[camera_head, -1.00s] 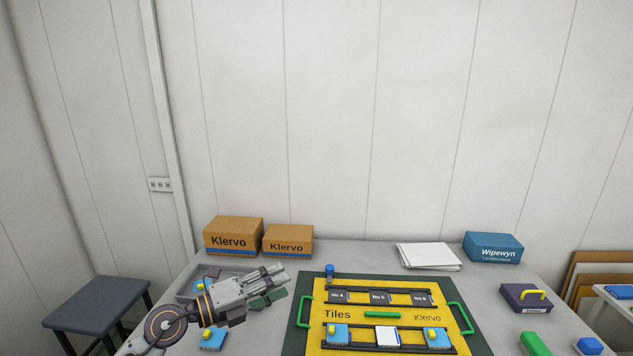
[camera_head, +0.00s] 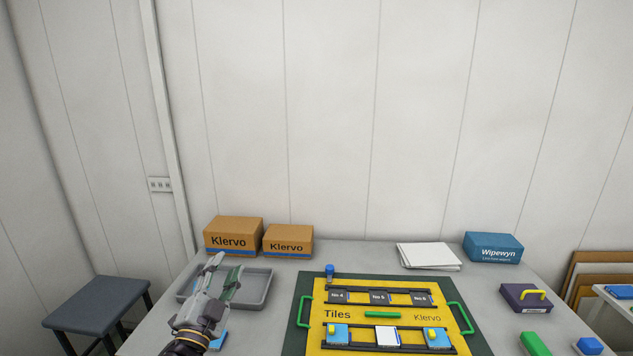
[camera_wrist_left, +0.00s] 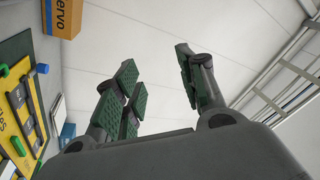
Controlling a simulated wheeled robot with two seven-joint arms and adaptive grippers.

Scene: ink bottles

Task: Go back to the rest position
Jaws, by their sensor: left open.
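My left gripper (camera_head: 224,276) is open and empty above the left side of the table, in front of the grey tray (camera_head: 257,290). In the left wrist view its green-padded fingers (camera_wrist_left: 158,88) stand apart with nothing between them, against the wall. The arm hides part of the tray. A blue tile piece (camera_head: 217,340) lies partly hidden beside the arm. The yellow tile board (camera_head: 340,313) lies to the right, apart from the gripper. My right gripper does not show.
Two Klervo boxes (camera_head: 232,236) stand at the back left. White sheets (camera_head: 428,257) and a blue Wipewyn box (camera_head: 493,247) are at the back right. A dark stool (camera_head: 97,303) stands left of the table.

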